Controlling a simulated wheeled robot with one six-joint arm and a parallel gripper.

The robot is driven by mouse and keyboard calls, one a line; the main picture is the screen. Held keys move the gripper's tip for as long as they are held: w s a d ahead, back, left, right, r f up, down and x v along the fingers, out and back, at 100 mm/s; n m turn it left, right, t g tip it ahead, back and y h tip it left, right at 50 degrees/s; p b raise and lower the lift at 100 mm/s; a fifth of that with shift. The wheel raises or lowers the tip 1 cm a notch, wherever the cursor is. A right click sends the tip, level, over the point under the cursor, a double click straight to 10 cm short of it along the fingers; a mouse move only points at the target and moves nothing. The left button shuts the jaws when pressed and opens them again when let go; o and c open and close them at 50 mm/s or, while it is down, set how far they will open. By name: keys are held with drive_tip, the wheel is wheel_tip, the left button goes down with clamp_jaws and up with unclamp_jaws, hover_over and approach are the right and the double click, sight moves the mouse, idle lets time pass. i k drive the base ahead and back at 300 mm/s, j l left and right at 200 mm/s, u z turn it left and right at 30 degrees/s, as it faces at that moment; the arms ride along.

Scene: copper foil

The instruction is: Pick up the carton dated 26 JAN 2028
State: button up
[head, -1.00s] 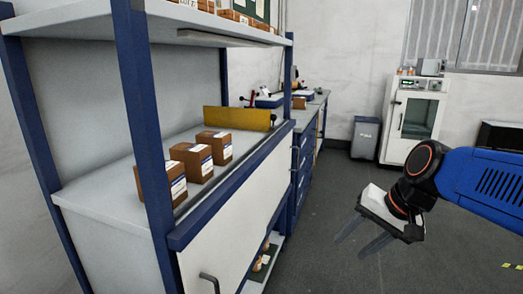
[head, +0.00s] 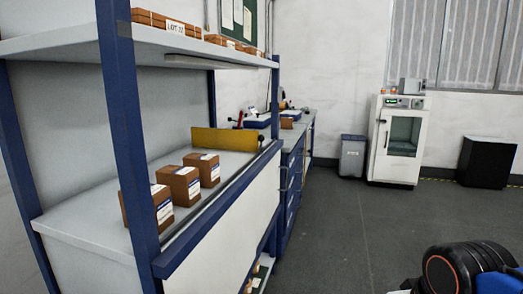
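Three brown cartons with white labels stand in a row on the middle shelf (head: 75,225) of the rack at left. The near carton (head: 163,207) is partly behind the blue rack post. The middle carton (head: 179,183) and the far carton (head: 207,166) stand clear of it. The label dates are too small to read, so I cannot tell which carton is dated 26 JAN 2028. At bottom right only part of my arm shows, well away from the shelf; my gripper's fingers are out of the frame.
A yellow panel (head: 223,140) stands behind the far carton. A blue post (head: 127,130) and front rail edge the shelf. Boxes (head: 176,25) lie on the upper shelf. A bench with drawers (head: 291,180), a bin (head: 352,156) and a white cabinet (head: 396,150) stand farther back. Middle floor is clear.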

sight(287, 123)
drive_tip(key=i+l+z, duration=0.35)
drive_tip(key=i, duration=0.45)
drive_tip(key=i+z, duration=0.35)
drive_tip(key=i, duration=0.5)
drive_tip(key=i+u, duration=0.1)
drive_tip(key=i, duration=0.45)
drive_tip(key=i+l+u, duration=0.15)
drive_tip(key=i, duration=0.4)
drive_tip(key=i+l+u, duration=0.1)
drive_tip(key=i, duration=0.4)
